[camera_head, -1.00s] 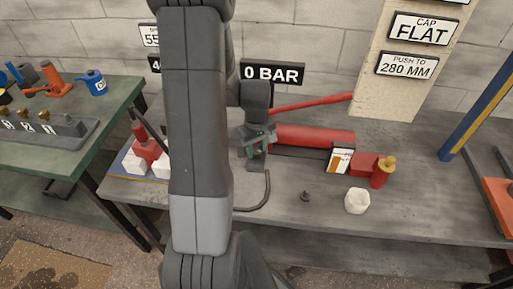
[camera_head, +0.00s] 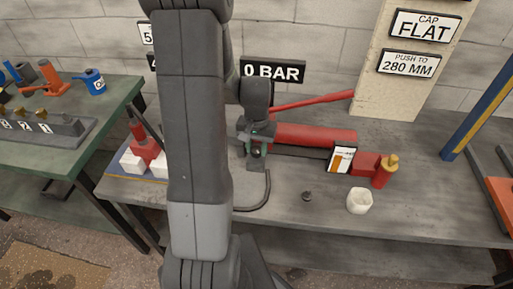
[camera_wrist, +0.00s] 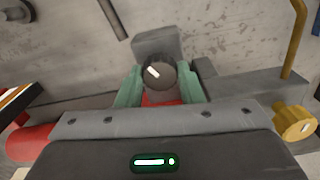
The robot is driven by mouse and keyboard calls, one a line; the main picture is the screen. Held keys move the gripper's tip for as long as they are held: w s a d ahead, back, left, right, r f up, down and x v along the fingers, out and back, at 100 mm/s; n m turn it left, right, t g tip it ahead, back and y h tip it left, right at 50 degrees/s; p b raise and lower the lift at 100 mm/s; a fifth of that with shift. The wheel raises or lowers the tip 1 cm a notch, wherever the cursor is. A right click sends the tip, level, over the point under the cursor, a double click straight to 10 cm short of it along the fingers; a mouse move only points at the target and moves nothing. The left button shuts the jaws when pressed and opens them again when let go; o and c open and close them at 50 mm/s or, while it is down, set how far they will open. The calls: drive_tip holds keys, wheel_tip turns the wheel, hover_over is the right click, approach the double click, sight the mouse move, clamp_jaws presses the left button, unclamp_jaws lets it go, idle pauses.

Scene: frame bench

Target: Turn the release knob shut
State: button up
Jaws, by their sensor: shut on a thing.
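The release knob (camera_wrist: 160,76) is a dark round knob with a white pointer line, seen in the middle of the wrist view. The line slants from upper left to lower right. My gripper (camera_wrist: 160,88) has its green fingers on both sides of the knob and is shut on it. In the head view my gripper (camera_head: 257,146) is at the left end of the red pump cylinder (camera_head: 315,136). The red pump handle (camera_head: 312,100) slopes up to the right above it. The knob is small in the head view, and its pointer cannot be read there.
On the grey bench (camera_head: 420,205), a white cup (camera_head: 359,201) and a small dark part (camera_head: 307,196) lie in front of the pump. A red cylinder with a yellow top (camera_head: 384,172) stands at its right end. A sign (camera_head: 272,73) reads 0 BAR.

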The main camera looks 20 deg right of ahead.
sight(256, 149)
drive_tip(key=m, duration=0.6)
drive_tip(key=shift+b, duration=0.3)
idle(0.4)
drive_tip(key=o, duration=1)
drive_tip(key=shift+c, duration=0.2)
wheel_tip(256, 149, up, 14)
drive_tip(key=p, duration=0.1)
drive_tip(key=shift+f, duration=0.1)
wheel_tip(256, 149, down, 14)
drive_tip(key=shift+r+b, duration=0.1)
drive_tip(key=shift+b, duration=0.45)
